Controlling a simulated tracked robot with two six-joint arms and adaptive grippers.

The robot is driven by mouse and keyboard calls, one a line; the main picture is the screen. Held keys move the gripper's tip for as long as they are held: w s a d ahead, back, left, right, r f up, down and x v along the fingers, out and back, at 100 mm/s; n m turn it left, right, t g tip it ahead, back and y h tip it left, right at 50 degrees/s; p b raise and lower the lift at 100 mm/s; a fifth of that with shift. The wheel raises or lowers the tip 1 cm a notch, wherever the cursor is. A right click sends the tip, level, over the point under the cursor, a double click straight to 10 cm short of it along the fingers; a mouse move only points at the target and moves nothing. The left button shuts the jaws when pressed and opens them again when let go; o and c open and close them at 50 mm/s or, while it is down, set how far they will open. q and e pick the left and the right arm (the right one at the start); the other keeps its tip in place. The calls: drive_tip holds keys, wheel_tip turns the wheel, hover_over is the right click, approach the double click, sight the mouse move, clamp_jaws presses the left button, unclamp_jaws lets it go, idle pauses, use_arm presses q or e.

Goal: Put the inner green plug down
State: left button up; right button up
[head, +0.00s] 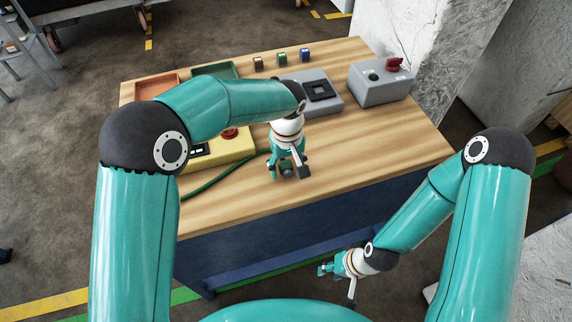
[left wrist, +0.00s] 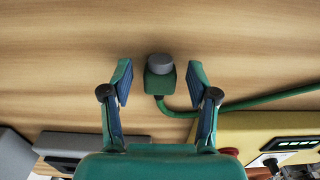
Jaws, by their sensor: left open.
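The green plug (left wrist: 160,80), with a grey round end and a green cable, is on the wooden table top in the left wrist view. My left gripper (left wrist: 160,86) is open, with a finger on each side of the plug and a visible gap to both. In the head view my left gripper (head: 289,172) points down near the table's front edge and largely hides the plug. The green cable (head: 212,184) runs left towards the yellow box. My right gripper (head: 325,269) hangs low in front of the table; its opening is unclear.
The yellow box (head: 240,150) with a red button is left of my left gripper. Behind stand a grey box with a black square (head: 322,90) and a grey box with a red switch (head: 380,88). An orange tray (head: 155,86), a green tray (head: 215,70) and small blocks are further back. The right table front is clear.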

sight(287, 167)
use_arm(q)
drive_tip(key=shift+r, duration=0.15)
wheel_tip(287, 167, up, 12)
drive_tip(key=shift+b, duration=0.3)
idle(0.6)
